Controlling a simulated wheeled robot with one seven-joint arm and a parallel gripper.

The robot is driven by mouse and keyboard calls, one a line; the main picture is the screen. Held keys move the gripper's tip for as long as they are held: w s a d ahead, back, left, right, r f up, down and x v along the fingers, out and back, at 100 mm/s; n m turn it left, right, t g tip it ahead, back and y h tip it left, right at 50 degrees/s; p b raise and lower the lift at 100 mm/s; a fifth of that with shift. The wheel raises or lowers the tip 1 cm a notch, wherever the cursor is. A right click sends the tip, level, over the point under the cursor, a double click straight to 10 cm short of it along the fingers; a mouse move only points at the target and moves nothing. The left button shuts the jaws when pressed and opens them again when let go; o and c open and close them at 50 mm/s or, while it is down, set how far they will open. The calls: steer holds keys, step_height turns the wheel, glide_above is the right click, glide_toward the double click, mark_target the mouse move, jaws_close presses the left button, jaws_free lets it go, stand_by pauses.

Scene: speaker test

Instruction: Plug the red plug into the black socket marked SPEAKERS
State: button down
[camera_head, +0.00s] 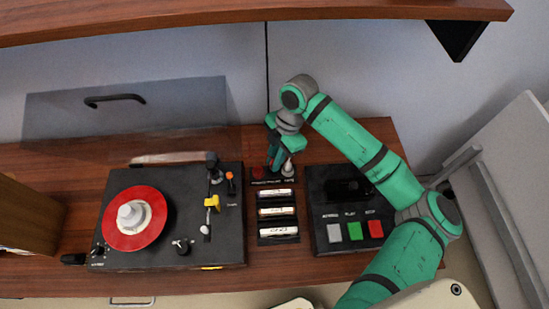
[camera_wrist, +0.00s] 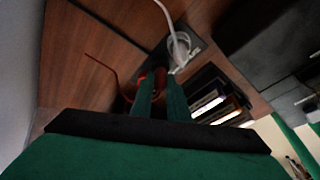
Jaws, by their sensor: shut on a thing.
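My gripper (camera_head: 274,167) is low over a small black panel (camera_head: 262,183) at the back of the desk, fingers pointing down. In the wrist view its two green fingers (camera_wrist: 161,84) are close together, shut on the red plug (camera_wrist: 160,76), of which only a little red shows between the tips. A thin red cable (camera_wrist: 104,65) curves in from the left toward the fingers. A red spot (camera_head: 258,172) shows on the panel left of the fingers. The black SPEAKERS socket cannot be made out; the panel lettering is too small to read, and the fingers hide part of it.
A white plug (camera_wrist: 180,48) with a pale cable stands on the panel beside my fingers. A turntable (camera_head: 170,240) is at left, a black button box (camera_head: 350,235) at right, and a shelf (camera_head: 230,15) overhead.

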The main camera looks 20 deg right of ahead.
steer(key=shift+f, duration=0.7)
stand_by(0.5)
steer(key=c, duration=1.2)
jaws_free()
steer(key=shift+r, duration=2.55)
